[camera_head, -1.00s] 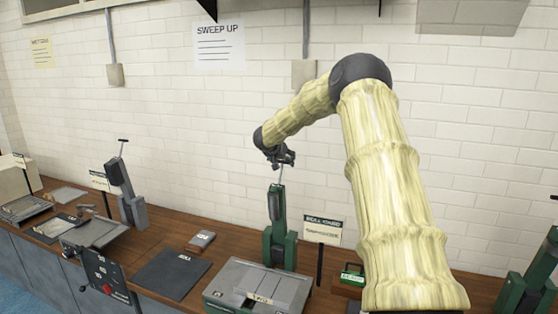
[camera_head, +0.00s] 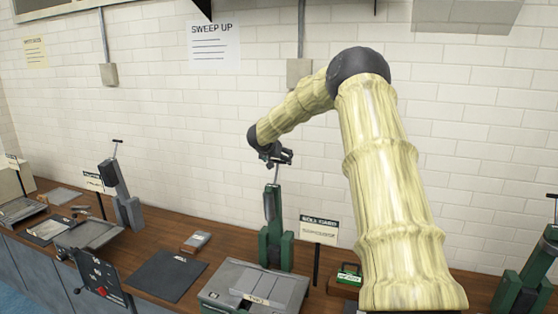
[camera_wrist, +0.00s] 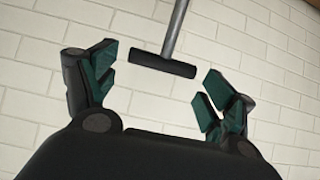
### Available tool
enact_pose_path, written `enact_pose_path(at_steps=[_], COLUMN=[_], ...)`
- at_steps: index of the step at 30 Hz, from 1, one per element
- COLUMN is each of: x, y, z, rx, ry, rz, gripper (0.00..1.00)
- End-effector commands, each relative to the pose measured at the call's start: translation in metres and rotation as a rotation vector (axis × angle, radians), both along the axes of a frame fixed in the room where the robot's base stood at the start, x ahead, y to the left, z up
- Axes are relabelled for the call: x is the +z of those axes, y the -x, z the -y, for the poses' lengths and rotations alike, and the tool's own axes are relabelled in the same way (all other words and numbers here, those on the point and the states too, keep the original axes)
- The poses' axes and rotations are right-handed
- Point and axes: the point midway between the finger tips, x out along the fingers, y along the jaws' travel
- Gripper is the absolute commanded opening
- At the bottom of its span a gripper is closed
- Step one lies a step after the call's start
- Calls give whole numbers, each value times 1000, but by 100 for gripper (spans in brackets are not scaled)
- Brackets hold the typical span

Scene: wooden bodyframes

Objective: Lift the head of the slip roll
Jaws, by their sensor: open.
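The green slip roll (camera_head: 266,248) stands upright on the bench, with a slim green head (camera_head: 273,203) and a thin metal rod rising from it. My gripper (camera_head: 276,155) is at the top of that rod and hides its end in the head view. In the wrist view, a black crossbar handle (camera_wrist: 150,63) on a metal rod (camera_wrist: 177,30) shows between the two green-padded fingers of my gripper (camera_wrist: 160,76). The fingers are open, with gaps to both ends of the bar. I cannot tell how deep the bar sits between them.
A similar grey machine (camera_head: 122,195) with a T-handle stands to the left. A sign (camera_head: 318,229) and a small green box (camera_head: 348,274) are just right of the slip roll. A grey-topped machine (camera_head: 262,277) is in front. A dark mat (camera_head: 166,275) lies front left.

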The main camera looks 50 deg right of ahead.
Motion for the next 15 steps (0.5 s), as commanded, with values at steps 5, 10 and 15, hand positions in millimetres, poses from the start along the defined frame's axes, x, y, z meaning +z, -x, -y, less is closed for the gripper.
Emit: enact_pose_path(at_steps=[5,10,15], x=[17,33,48], y=[8,17,25], z=[-19,-38,-55], rx=[2,1,1], ry=[-3,-5,-5], rz=[2,2,2], gripper=[84,84,84])
